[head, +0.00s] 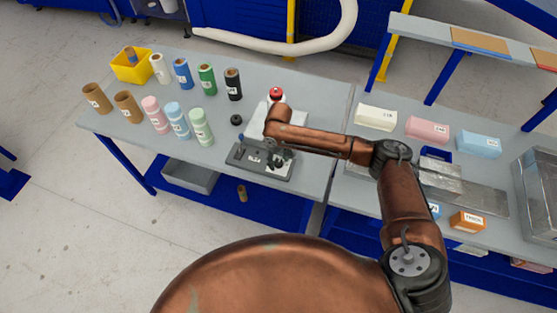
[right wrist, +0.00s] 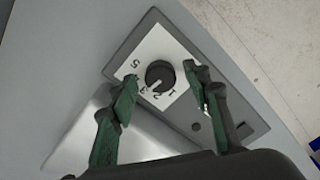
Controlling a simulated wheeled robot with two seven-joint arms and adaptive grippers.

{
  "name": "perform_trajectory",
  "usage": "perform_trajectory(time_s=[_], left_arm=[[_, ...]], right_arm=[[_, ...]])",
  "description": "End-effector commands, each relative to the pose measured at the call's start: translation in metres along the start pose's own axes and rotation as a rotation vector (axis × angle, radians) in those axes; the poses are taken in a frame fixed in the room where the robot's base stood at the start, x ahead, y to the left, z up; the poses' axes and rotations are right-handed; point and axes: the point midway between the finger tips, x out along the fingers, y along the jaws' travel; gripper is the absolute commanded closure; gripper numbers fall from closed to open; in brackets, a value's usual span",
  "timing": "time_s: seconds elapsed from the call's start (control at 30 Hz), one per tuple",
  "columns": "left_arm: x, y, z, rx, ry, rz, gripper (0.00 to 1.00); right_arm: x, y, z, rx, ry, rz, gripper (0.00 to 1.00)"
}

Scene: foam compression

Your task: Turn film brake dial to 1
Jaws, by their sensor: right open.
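The film brake dial (right wrist: 160,74) is a round black knob on a white plate with printed numbers, among them 1, 2, 3 and 5. Its pale mark points to the lower left, near 2 and 3; I cannot tell exactly which. My right gripper (right wrist: 160,80) is open, with one green-padded fingertip on each side of the dial in the right wrist view. I see no clear contact. In the head view my right gripper (head: 278,154) is over the grey machine base (head: 262,168) and hides much of it. My left gripper is not in view.
A red button (head: 276,94) is behind my right arm. Several film rolls, such as the black one (head: 233,84), stand on the left of the table (head: 315,182), with a yellow bin (head: 132,67). Foam blocks, such as the pink one (head: 427,130), lie to the right.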

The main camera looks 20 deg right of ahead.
Motion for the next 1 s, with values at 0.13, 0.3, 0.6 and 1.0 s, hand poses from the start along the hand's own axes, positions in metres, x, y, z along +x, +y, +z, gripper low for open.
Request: perform_trajectory(time_s=[0.13,0.3,0.6,1.0], left_arm=[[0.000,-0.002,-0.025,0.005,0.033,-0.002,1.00],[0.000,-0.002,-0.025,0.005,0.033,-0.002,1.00],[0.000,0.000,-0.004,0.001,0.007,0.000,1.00],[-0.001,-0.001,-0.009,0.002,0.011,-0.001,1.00]], right_arm=[[0.001,-0.001,-0.001,-0.002,0.001,0.000,0.55],[0.001,-0.001,-0.001,-0.002,0.000,0.001,0.59],[0.001,-0.001,-0.001,-0.001,0.000,0.001,0.79],[0.001,-0.001,-0.001,-0.006,0.000,0.000,0.97]])
